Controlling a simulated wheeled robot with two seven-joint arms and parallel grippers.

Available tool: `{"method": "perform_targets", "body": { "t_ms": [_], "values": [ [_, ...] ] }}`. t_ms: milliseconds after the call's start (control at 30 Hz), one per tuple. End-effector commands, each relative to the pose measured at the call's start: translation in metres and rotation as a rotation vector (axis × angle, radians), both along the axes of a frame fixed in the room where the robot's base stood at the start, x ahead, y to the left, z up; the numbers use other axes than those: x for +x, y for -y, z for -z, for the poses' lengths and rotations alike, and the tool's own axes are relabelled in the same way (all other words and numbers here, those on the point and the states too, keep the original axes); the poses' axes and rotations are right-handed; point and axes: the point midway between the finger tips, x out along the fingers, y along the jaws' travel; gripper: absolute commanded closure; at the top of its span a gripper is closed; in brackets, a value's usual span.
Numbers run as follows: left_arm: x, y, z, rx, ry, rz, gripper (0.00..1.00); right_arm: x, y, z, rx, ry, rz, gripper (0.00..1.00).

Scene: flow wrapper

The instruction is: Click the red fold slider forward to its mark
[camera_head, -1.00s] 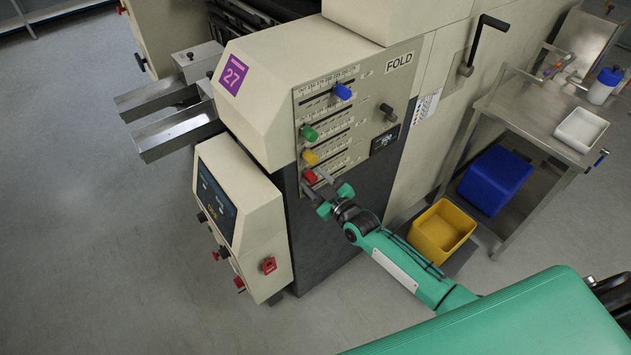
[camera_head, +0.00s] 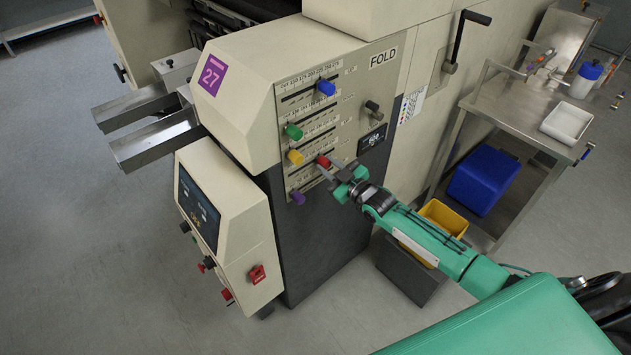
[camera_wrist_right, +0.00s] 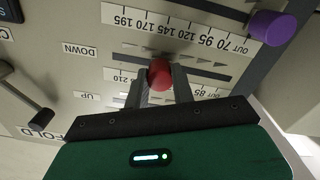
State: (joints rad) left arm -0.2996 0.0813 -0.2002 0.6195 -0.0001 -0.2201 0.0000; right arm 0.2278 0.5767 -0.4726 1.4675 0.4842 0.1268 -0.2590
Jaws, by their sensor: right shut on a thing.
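The red fold slider (camera_head: 323,161) is a knob on the beige FOLD panel (camera_head: 335,112), to the right of the yellow slider. My right gripper (camera_head: 330,169) is shut on it. In the right wrist view the red knob (camera_wrist_right: 160,72) sits between the two finger ends (camera_wrist_right: 159,84), near the middle of its slot. Upside-down number scales and small grey arrow marks lie along the slots there. The fingers cover part of the scale between 210 and 85, so the knob's exact reading cannot be told. My left gripper is out of view.
The blue (camera_head: 326,88), green (camera_head: 293,131), yellow (camera_head: 295,157) and purple (camera_head: 298,197) sliders share the panel. A yellow bin (camera_head: 443,217) stands behind my right arm.

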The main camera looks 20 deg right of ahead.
Motion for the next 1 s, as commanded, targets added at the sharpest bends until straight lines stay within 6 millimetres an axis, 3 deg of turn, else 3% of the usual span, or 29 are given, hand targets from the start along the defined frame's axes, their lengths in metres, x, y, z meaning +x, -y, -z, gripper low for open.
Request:
{"method": "perform_targets", "body": {
  "t_ms": [100, 400, 433, 533, 833, 1000],
  "values": [
    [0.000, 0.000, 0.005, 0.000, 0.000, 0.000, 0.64, 0.003, 0.008, 0.001, -0.001, -0.001, 0.003, 1.00],
    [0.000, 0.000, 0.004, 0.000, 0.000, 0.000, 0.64, 0.003, 0.009, -0.001, 0.000, -0.001, 0.003, 1.00],
    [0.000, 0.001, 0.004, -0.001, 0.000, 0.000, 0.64, 0.003, 0.009, 0.000, -0.001, -0.002, 0.003, 0.69],
    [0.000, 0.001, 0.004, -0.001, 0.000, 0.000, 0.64, 0.003, 0.009, 0.000, 0.000, -0.001, 0.003, 0.53],
    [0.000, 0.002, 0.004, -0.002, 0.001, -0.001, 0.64, 0.002, 0.008, 0.000, 0.000, -0.002, 0.002, 0.53],
    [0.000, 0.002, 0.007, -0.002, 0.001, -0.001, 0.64, -0.011, 0.012, 0.002, 0.000, -0.003, 0.000, 0.53]
  ]
}}
